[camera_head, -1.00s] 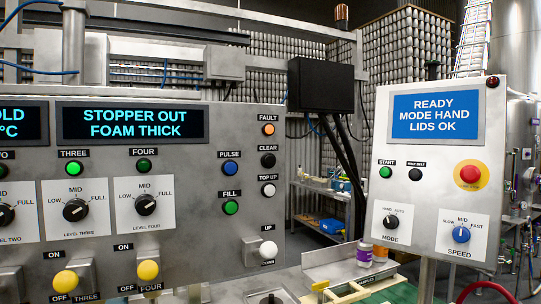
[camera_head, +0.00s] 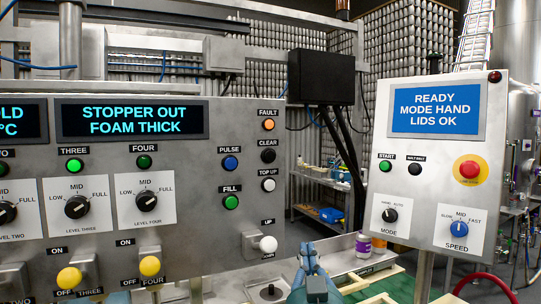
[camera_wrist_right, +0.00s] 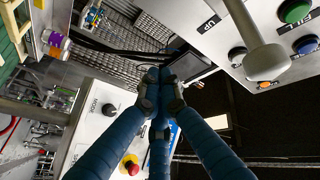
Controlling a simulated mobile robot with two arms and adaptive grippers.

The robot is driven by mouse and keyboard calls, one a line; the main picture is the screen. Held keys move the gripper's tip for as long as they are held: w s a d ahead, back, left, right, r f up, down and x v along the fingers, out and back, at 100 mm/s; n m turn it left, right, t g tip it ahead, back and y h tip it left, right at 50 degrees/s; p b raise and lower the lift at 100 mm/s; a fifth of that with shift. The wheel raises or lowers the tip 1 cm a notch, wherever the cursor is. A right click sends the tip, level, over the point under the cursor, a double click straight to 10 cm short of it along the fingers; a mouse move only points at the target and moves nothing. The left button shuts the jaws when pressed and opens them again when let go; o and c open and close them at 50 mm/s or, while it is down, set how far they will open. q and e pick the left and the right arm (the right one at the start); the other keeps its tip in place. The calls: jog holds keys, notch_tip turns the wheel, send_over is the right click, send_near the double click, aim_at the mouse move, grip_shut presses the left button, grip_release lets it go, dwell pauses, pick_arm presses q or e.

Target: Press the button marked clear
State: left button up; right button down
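The button marked clear (camera_head: 268,156) is a small black round button under its CLEAR label, near the right edge of the large steel panel (camera_head: 230,262) in the head view. It sits between the orange FAULT button (camera_head: 268,124) and the TOP UP button (camera_head: 268,185). My right gripper (camera_head: 309,248) is low in the head view, below and right of the button and apart from it. In the right wrist view its blue fingers (camera_wrist_right: 160,92) have their dark tips drawn together, with nothing held. The left gripper is not in view.
A white-knobbed lever (camera_head: 268,244) sticks out below the button, left of my right gripper; it also shows in the right wrist view (camera_wrist_right: 270,62). A black box (camera_head: 321,77) with cables hangs behind. A second control panel (camera_head: 440,165) stands at right, with open space between the panels.

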aim_at(270, 156)
jog(key=s+a+r+m+t, duration=0.1)
jog(key=s+a+r+t, duration=0.1)
jog(key=r, duration=0.8)
jog(key=s+a+r+t, duration=0.1)
jog(key=s+r+t, duration=0.2)
jog(key=r, duration=0.6)
jog(key=shift+s+a+r+m+h, duration=0.3)
jog(key=shift+s+a+r+m, duration=0.05)
jog(key=shift+s+m, duration=0.05)
jog(key=shift+w+a+b, duration=0.45)
jog(key=shift+w+a, duration=0.05)
jog(key=shift+w, duration=0.9)
jog(key=shift+w+a+b, duration=0.45)
jog(key=shift+w+a, duration=0.05)
jog(key=shift+w, duration=0.9)
jog(key=shift+w+a+b, duration=0.45)
jog(key=shift+w+a, duration=0.05)
jog(key=shift+w, duration=0.9)
jog(key=shift+w+f+b, duration=0.1)
jog(key=shift+w+b, duration=0.15)
jog(key=shift+b, duration=0.35)
jog(key=shift+w+a, duration=0.15)
